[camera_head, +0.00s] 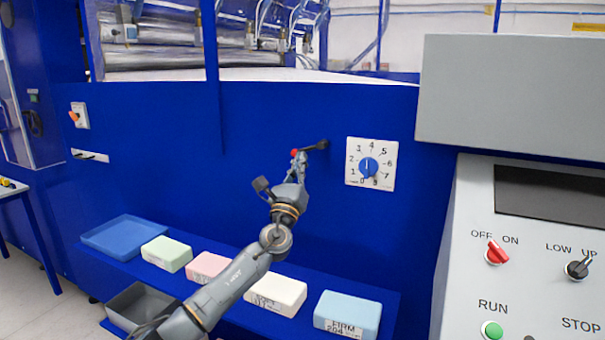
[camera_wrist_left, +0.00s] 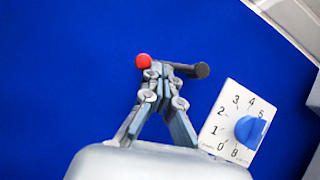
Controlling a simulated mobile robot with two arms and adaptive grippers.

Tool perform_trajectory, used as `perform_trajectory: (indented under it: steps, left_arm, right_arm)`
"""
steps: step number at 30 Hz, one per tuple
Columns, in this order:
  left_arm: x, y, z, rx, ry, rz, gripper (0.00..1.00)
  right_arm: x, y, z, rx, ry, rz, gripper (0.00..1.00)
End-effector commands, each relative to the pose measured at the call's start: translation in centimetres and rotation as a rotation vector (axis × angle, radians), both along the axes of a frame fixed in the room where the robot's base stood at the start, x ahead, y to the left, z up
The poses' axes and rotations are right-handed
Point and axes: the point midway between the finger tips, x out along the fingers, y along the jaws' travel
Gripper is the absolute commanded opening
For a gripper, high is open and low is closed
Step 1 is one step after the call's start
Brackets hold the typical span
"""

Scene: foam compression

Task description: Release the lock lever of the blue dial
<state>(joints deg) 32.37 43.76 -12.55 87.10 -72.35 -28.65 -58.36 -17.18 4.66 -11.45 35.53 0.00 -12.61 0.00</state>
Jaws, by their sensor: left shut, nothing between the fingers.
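The blue dial (camera_head: 368,168) sits on a white square plate numbered around it, on the blue machine wall; it also shows in the left wrist view (camera_wrist_left: 249,131). Left of the plate is the lock lever (camera_head: 316,146), a dark bar lying roughly sideways with a red knob (camera_head: 294,152) at its left end. In the left wrist view the lever's dark end (camera_wrist_left: 200,71) and the red knob (camera_wrist_left: 143,61) show on either side of my fingertips, which hide its middle. My left gripper (camera_head: 299,160) is shut and empty at the lever; contact is unclear. My right gripper is out of view.
A blue shelf below carries a blue tray (camera_head: 124,236) and green, pink, cream and light-blue foam blocks (camera_head: 347,314). A grey control panel (camera_head: 467,230) with switches stands at right.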

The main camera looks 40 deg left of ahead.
Motion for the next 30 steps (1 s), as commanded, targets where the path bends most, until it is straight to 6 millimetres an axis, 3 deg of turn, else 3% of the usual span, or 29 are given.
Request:
perform_trajectory:
  steps: [9,30]
  left_arm:
    - [-0.07,0.31,0.34,0.076,0.018,0.000,0.00]
    - [-0.43,0.18,0.07,0.087,0.023,-0.002,0.00]
  right_arm:
    - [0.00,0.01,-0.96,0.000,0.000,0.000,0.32]
    - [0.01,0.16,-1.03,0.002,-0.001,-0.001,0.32]
